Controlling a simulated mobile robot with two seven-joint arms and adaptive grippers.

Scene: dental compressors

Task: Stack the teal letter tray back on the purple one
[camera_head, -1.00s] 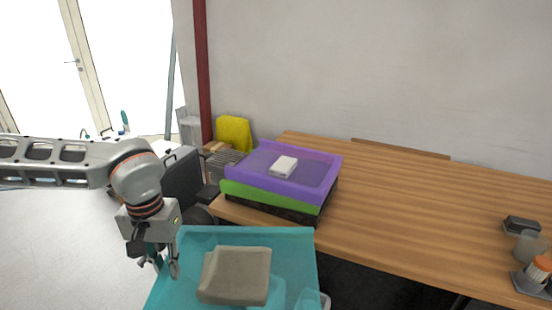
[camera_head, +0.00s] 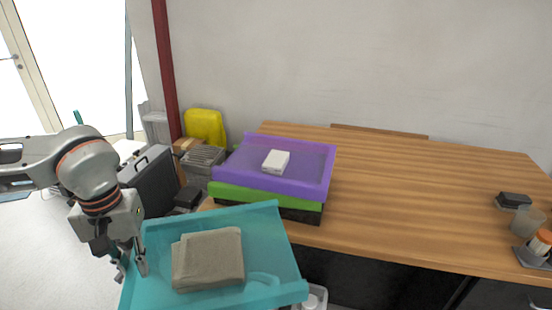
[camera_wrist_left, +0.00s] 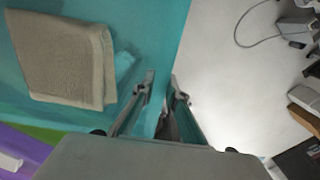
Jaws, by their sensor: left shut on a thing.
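The teal letter tray (camera_head: 268,224) is held in the air in front of the table's left end, with a folded grey-brown cloth (camera_head: 208,260) lying in it. My left gripper (camera_head: 131,262) is shut on the tray's left edge. The left wrist view shows the fingers (camera_wrist_left: 163,90) on either side of the teal wall (camera_wrist_left: 168,38). The purple tray (camera_head: 312,160) tops the stack, on a green tray (camera_head: 262,197) and a black one (camera_head: 300,214). A small white box (camera_head: 276,161) lies in the purple tray. My right gripper is not in view.
The wooden table (camera_head: 420,200) is largely bare right of the stack. A dark block (camera_head: 514,200), a cup (camera_head: 527,222) and an orange-capped bottle (camera_head: 541,241) stand at its right end. A dark case (camera_head: 150,182) and a yellow object (camera_head: 205,126) are left of the table.

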